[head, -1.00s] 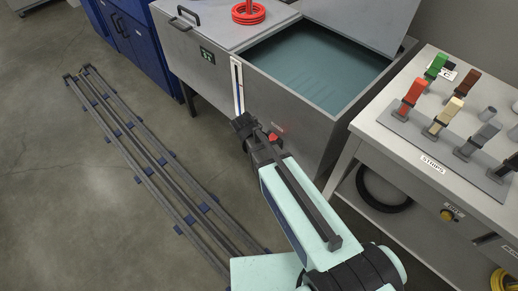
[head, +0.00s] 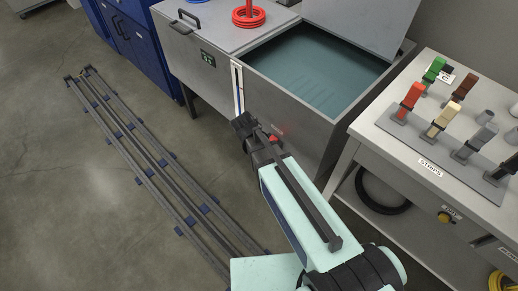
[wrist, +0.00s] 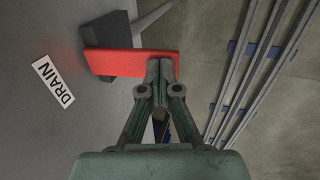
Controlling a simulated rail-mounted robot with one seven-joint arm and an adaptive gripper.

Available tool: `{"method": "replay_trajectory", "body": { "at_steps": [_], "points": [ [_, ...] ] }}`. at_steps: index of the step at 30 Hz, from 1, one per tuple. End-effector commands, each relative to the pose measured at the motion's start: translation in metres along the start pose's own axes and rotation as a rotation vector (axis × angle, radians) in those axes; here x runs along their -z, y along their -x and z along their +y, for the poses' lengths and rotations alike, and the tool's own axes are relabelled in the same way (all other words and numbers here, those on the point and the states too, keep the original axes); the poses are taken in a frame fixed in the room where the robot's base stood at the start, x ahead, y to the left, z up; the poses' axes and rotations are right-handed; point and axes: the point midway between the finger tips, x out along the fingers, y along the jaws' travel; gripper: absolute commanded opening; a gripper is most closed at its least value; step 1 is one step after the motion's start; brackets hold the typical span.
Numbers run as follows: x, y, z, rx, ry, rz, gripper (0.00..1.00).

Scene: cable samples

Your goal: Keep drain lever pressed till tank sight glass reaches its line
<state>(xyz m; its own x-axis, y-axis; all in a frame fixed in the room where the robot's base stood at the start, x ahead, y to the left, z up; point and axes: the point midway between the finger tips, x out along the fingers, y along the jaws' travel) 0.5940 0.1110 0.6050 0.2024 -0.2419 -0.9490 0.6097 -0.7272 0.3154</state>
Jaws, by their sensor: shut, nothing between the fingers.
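The red drain lever (wrist: 130,64) shows in the wrist view on a dark mount, beside a DRAIN label (wrist: 53,83). My gripper (wrist: 160,68) is shut, and its fingertips meet the right end of the lever, apparently touching it. In the head view my gripper (head: 243,123) is low at the tank's front, and a bit of red lever (head: 273,137) shows past it. The grey tank (head: 295,115) is open and holds blue-green liquid (head: 315,70). The sight glass (head: 238,88) is a narrow upright white and blue strip on the tank front. Its level against the line is too small to read.
A bench (head: 375,138) with several coloured strips in holders stands right of the tank. A black cable coil (head: 382,190) lies on its lower shelf. Red rings (head: 248,17) sit on the neighbouring lid. Floor rails (head: 150,155) run along the left, with open floor beyond.

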Motion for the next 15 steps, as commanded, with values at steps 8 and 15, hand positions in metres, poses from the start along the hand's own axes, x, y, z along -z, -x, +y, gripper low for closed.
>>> {"method": "replay_trajectory", "body": {
  "at_steps": [8, 15],
  "points": [
    [-0.001, 0.035, 0.008, -0.001, -0.002, 0.000, 0.00],
    [-0.001, 0.070, 0.013, -0.002, -0.003, 0.003, 0.00]
  ]
}}
